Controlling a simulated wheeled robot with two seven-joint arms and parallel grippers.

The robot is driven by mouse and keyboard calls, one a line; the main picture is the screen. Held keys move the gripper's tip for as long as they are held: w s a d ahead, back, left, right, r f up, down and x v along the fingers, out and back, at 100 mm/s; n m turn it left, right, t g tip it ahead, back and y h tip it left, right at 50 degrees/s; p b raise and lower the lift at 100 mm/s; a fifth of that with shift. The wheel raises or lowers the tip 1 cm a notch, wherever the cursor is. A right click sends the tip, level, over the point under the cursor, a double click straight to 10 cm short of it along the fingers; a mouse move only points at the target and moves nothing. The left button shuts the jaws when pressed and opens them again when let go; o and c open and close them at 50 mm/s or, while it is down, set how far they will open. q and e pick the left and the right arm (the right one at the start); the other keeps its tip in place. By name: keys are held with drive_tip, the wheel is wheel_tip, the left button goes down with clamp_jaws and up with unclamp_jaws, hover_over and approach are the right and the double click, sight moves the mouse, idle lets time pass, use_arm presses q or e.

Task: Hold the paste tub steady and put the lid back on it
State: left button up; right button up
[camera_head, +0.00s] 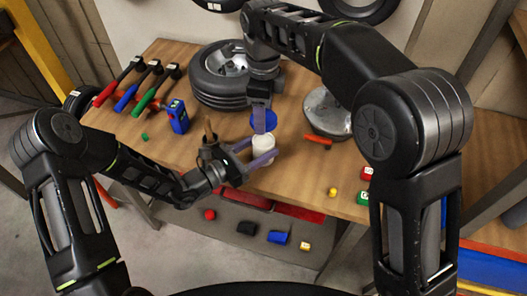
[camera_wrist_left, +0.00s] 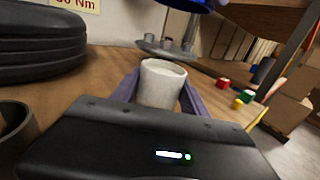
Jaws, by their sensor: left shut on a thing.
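The white paste tub (camera_head: 264,148) stands on the wooden bench near its front edge, upright. Its top is open, with pale paste showing, in the left wrist view (camera_wrist_left: 162,76). My left gripper (camera_head: 258,153) is shut on the tub, with one purple finger on each side. The round blue lid (camera_head: 258,127) is in the air above and behind the tub; its underside edge shows at the top of the left wrist view (camera_wrist_left: 185,4). My right gripper (camera_head: 264,120) points down and is shut on the lid, apart from the tub. Its fingers partly hide the lid.
A dark cup (camera_head: 211,150) with a brown handle stands close left of the tub. A tyre (camera_head: 218,96) lies behind, and a metal disc (camera_head: 322,112) at the right. An orange-red piece (camera_head: 318,140) lies right of the tub. Blocks lie on a lower shelf.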

use_arm(q)
clamp_jaws()
use_arm(e)
drive_tip(key=shift+f, duration=0.1)
idle(0.3)
hover_over(263, 143)
drive_tip(key=shift+f, duration=2.4)
drive_tip(key=shift+f, duration=0.9)
drive_tip(key=shift+f, duration=0.55)
